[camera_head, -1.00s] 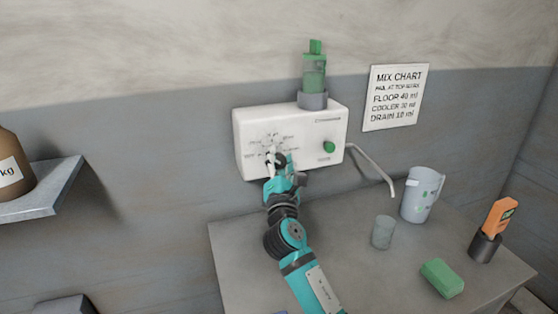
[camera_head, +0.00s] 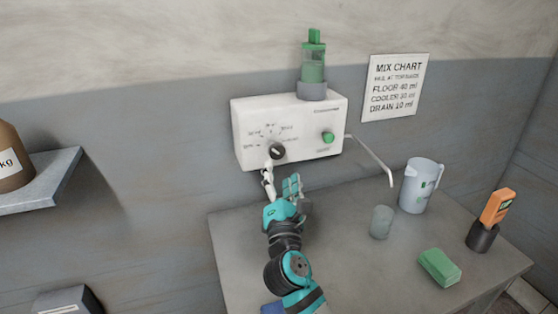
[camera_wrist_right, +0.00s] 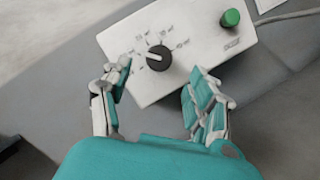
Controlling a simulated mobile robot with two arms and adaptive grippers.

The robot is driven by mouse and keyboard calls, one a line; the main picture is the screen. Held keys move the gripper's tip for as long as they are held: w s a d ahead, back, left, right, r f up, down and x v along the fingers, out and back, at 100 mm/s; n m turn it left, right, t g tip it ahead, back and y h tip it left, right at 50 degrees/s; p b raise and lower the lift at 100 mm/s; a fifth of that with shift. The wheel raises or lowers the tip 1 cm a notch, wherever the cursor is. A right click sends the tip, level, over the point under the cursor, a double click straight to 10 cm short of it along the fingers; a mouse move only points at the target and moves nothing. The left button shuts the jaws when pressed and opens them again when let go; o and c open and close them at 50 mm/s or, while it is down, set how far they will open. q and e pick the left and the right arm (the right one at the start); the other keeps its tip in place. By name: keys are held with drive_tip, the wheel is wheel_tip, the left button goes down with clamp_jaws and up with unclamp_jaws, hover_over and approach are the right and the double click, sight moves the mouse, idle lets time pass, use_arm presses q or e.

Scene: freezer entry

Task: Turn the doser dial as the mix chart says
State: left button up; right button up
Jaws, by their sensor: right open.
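The white doser box (camera_head: 300,116) is on the grey wall, with a black dial (camera_head: 277,151) low on its left half and a green button (camera_head: 328,137) at the right. In the right wrist view the dial (camera_wrist_right: 158,57) has a white pointer mark toward its left side; the scale labels are too small to read surely. My right gripper (camera_head: 281,180) is open and empty, just below and in front of the dial, apart from it. The mix chart (camera_head: 395,88) on the wall reads FLOOR 40 ml, COOLER 30 ml, DRAIN 10 ml. My left gripper is out of view.
A green bottle (camera_head: 313,66) stands on the doser. A bent spout (camera_head: 372,160) reaches right. The table (camera_head: 345,260) holds a cup (camera_head: 381,222), a jug (camera_head: 419,188), a green sponge (camera_head: 439,267) and an orange device (camera_head: 497,207) in a holder. A shelf (camera_head: 45,188) is at left.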

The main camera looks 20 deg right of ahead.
drive_tip(key=shift+v, duration=1.7)
drive_tip(key=shift+r, duration=0.1)
